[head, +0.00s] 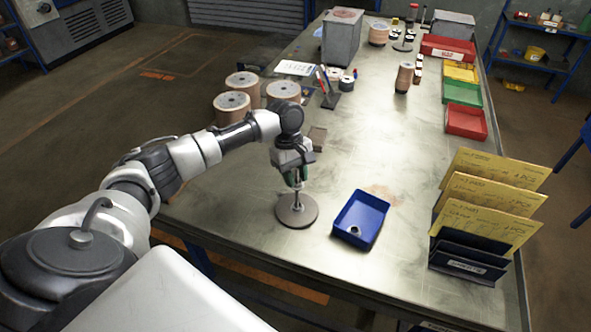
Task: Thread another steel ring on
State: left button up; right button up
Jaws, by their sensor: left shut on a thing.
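A stand with a round grey base (297,211) and a thin upright post is on the metal table, left of the blue tray. My left gripper (295,184) points down at the post, low above the base. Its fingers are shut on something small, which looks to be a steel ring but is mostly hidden. I cannot tell whether it is around the post or just above it. A small pale steel ring (353,230) lies in the near end of the blue tray (376,203). My right gripper is out of view.
A dark rack with yellow cards (483,205) stands at the right. Red (466,122), green and yellow bins line the right edge farther back. Brown spools (243,82) stand at the left edge behind my arm. The table between tray and spools is mostly clear.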

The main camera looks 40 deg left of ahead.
pick_arm(q)
jog(key=shift+f, duration=0.7)
jog(key=o, duration=1)
jog(key=shift+c, duration=0.2)
jog(key=b+v, duration=0.2)
jog(key=v, duration=0.9)
jog(key=shift+d+f, duration=0.1)
